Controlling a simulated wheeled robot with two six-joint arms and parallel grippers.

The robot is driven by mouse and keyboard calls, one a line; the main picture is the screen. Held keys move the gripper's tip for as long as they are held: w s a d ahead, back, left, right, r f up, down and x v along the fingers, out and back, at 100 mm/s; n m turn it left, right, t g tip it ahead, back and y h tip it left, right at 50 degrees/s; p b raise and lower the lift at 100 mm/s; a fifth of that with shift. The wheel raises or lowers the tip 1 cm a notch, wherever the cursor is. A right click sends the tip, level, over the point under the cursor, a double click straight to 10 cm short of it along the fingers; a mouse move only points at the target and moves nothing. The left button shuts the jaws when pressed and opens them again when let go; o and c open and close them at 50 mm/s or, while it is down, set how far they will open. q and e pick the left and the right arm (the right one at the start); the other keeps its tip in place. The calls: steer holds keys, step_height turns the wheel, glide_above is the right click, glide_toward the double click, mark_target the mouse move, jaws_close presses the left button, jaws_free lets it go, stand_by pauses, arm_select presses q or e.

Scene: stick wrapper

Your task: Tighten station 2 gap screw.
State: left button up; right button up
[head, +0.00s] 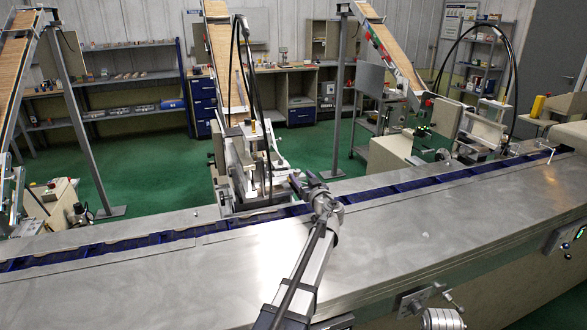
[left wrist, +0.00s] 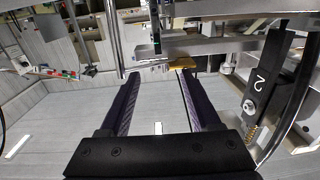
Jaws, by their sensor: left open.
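In the left wrist view a black block marked "2" (left wrist: 262,82) stands at the right, with a silver screw head (left wrist: 249,105) on it and a brass-coloured spring (left wrist: 252,132) below. I cannot tell which of these is the gap screw. My left gripper (left wrist: 160,74) is open, its two dark fingers apart with nothing between them; the block is to the right of the fingers. In the head view my left gripper (head: 303,187) is beside the middle station (head: 247,172), at the far side of the steel table. My right gripper is not in view.
The steel table (head: 440,225) has a blue channel (head: 400,187) running along it. Wooden chutes (head: 223,60) slope down to the stations. Metal rods and bars (left wrist: 190,45) cross close ahead of the left fingers. The table's near right part is clear.

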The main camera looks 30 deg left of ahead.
arm_select(q)
steer(key=shift+x, duration=3.95)
steer(key=shift+c, duration=0.3)
jaws_close()
